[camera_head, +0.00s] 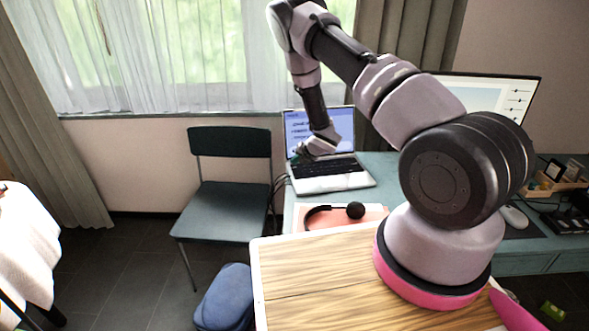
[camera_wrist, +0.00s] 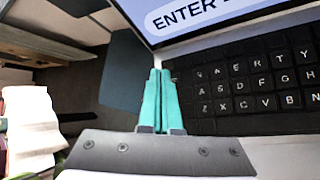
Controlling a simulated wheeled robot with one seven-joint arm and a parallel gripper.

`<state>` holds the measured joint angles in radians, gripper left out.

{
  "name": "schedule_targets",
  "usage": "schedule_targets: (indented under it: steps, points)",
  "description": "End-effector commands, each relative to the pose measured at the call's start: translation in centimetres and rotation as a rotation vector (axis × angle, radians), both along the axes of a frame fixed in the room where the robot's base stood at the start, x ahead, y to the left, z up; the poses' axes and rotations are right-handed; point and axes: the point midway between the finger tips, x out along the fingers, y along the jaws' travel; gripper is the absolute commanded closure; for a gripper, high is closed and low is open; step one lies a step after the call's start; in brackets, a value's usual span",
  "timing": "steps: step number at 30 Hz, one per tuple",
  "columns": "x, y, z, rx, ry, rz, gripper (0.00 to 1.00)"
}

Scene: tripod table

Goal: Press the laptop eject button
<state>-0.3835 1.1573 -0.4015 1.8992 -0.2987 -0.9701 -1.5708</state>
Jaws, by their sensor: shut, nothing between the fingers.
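The open laptop stands on the teal desk, its silver base (camera_head: 332,184) toward me and its lit screen (camera_head: 338,122) behind. In the wrist view I see the screen with "ENTER" (camera_wrist: 185,15) and the dark keyboard (camera_wrist: 255,85). My gripper (camera_head: 298,156) is over the laptop's left side, in front of the screen. In the wrist view its teal fingers (camera_wrist: 160,75) are shut together and empty, at the left edge of the keyboard near the screen's lower left corner. I cannot tell whether they touch the laptop. I cannot make out an eject button; the fingers cover part of that edge.
A black headset (camera_head: 354,210) lies on a pinkish pad in front of the laptop. A monitor (camera_head: 490,95) stands at the right, partly behind my arm. A mouse (camera_head: 514,217) lies farther right. A dark green chair (camera_head: 232,207) stands left of the desk (camera_head: 378,168).

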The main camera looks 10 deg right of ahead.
Motion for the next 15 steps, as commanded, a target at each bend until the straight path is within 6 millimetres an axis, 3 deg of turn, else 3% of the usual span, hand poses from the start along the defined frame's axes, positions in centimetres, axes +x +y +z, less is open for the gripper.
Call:
schedule_targets:
  steps: [15]
  points:
    - [0.01, 0.01, -0.82, 0.000, -0.001, 0.001, 1.00]
